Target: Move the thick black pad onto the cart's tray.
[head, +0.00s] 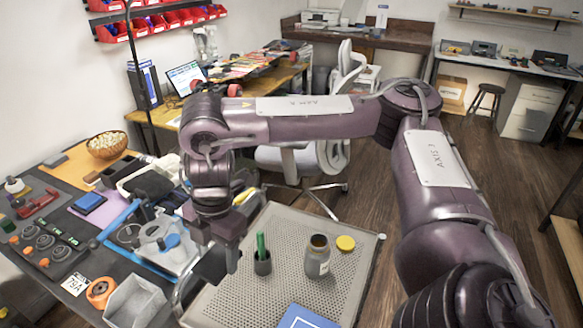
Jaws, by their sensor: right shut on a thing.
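My right gripper (222,262) points down over the left edge of the cart's tray (338,296), a grey perforated surface. It is shut on a dark thing, which looks like the thick black pad (207,267). The gripper and wrist hide much of the pad, and I cannot tell whether it touches the tray. My left gripper is not in view.
On the tray stand a dark cup with a green marker (261,257), a jar (318,257), a yellow lid (346,243) and a blue item (304,317). The workbench (28,268) at left is crowded, with a grey bin (135,303) near the tray. The tray's lower left is clear.

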